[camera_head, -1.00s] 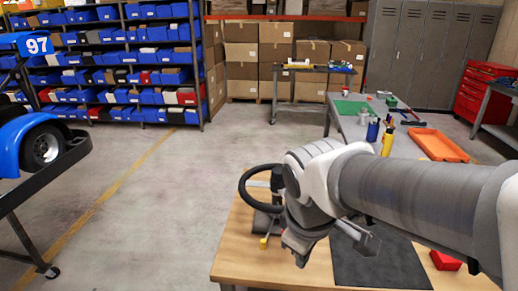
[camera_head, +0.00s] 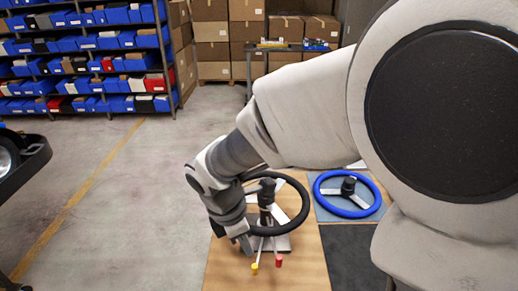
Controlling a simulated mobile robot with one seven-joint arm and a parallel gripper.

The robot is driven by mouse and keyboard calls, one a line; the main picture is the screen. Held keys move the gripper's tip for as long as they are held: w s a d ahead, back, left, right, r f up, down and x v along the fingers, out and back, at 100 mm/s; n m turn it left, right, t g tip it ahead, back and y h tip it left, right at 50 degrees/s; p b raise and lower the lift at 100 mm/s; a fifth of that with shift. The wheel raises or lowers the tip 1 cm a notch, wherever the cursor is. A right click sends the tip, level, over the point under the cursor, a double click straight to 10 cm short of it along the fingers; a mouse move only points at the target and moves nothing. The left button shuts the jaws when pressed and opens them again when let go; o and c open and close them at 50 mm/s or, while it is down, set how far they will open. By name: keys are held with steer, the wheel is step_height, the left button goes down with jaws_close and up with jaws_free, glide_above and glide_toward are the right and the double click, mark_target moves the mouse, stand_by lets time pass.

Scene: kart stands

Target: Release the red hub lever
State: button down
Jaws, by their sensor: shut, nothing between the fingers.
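A black steering wheel (camera_head: 304,207) with pale spokes stands on a hub post above a metal base plate (camera_head: 284,243) on the wooden table. Two thin levers reach from the hub toward the near side. One has a red tip (camera_head: 279,261), the other a yellow tip (camera_head: 255,268) just left of it. My gripper (camera_head: 246,246) is at the left side of the wheel, pointing down, shut and empty. It is up and left of both lever tips and looks apart from the red one. My wrist hides the wheel's left part. Whether my fingers touch the yellow lever is unclear.
A blue steering wheel (camera_head: 347,212) with pale spokes lies on a grey-blue mat right of the black wheel. A dark mat (camera_head: 352,258) covers the table nearer. Bare wooden tabletop (camera_head: 228,272) shows at the front left. My arm hides much of the right side.

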steer(key=shift+w+a+f+n, duration=0.25)
steer(key=shift+w+a+n, duration=0.1)
steer(key=shift+w+n, duration=0.1)
steer(key=w+d+f, duration=0.2)
steer(key=d+f, duration=0.4)
steer(key=f, duration=0.3)
steer(key=shift+w+f, duration=0.25)
steer(key=shift+f, duration=0.1)
steer(key=shift+d, duration=0.1)
stand_by(0.4)
